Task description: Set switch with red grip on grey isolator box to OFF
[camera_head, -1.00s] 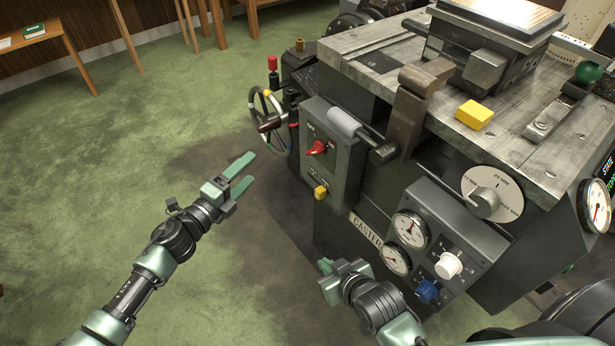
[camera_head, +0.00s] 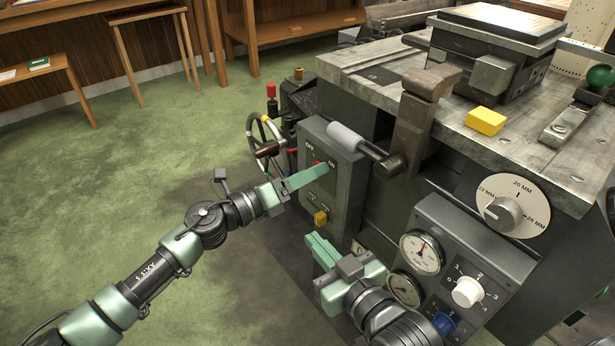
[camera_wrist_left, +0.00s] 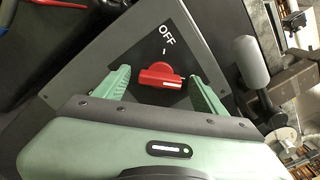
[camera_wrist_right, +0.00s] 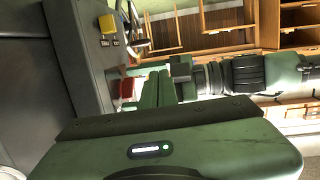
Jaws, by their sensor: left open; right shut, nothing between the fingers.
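The grey isolator box (camera_head: 347,190) is on the left side of the machine. Its red grip (camera_wrist_left: 161,76) shows in the left wrist view, with a white mark at its right end, turned away from the OFF label (camera_wrist_left: 167,36) above. My left gripper (camera_wrist_left: 158,77) is open, with one finger on each side of the red grip; contact is not clear. In the head view the left gripper (camera_head: 316,172) covers most of the grip. My right gripper (camera_head: 318,244) is shut and empty, below the box; its closed fingers also show in the right wrist view (camera_wrist_right: 155,88).
A yellow knob (camera_head: 320,218) sits low on the box, and a grey lever handle (camera_head: 355,142) is at its top. A handwheel (camera_head: 264,140) is to the left. Gauges (camera_head: 422,252) and a white knob (camera_head: 467,291) are near my right gripper. Green floor at left is open.

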